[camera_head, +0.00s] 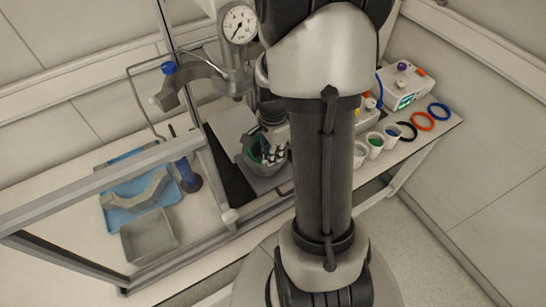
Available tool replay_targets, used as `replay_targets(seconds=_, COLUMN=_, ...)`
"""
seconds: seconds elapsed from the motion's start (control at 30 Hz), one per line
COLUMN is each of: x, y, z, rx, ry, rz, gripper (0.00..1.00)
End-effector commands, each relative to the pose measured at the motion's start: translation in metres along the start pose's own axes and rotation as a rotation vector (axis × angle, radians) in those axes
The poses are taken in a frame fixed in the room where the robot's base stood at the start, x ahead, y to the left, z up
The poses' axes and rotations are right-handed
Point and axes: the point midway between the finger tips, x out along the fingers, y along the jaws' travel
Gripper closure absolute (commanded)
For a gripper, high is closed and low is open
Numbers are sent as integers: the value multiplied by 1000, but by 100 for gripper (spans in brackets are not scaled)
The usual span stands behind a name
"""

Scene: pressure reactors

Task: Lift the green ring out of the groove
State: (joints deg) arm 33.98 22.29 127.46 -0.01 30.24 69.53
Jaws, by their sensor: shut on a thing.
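The green ring (254,153) shows as a small green arc at the top of the grey reactor vessel (250,168), behind my arm to the left. My gripper (267,158) is down at the vessel's top, with its dark fingers shut on the ring. Most of the ring and the groove is hidden by the fingers and the vessel's rim. I cannot tell whether the ring is clear of the groove.
A pressure gauge (238,24) and metal head stand behind the vessel. A metal frame (90,190) crosses the left. A blue tray (118,214) and grey bin (149,238) lie left. Cups (375,141), black, orange (422,121) and blue (438,112) rings and a controller (404,88) are right.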

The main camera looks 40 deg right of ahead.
Motion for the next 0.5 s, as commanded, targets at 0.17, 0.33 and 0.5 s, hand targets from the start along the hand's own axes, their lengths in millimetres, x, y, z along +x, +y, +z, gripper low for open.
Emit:
replay_targets(seconds=0.17, x=0, y=0, z=0, rx=0, ry=0, rz=1, gripper=100)
replay_targets(seconds=0.33, x=-8, y=0, z=0, rx=0, ry=0, rz=0, gripper=100)
replay_targets(seconds=0.5, x=-41, y=0, z=0, rx=0, ry=0, rz=0, gripper=100)
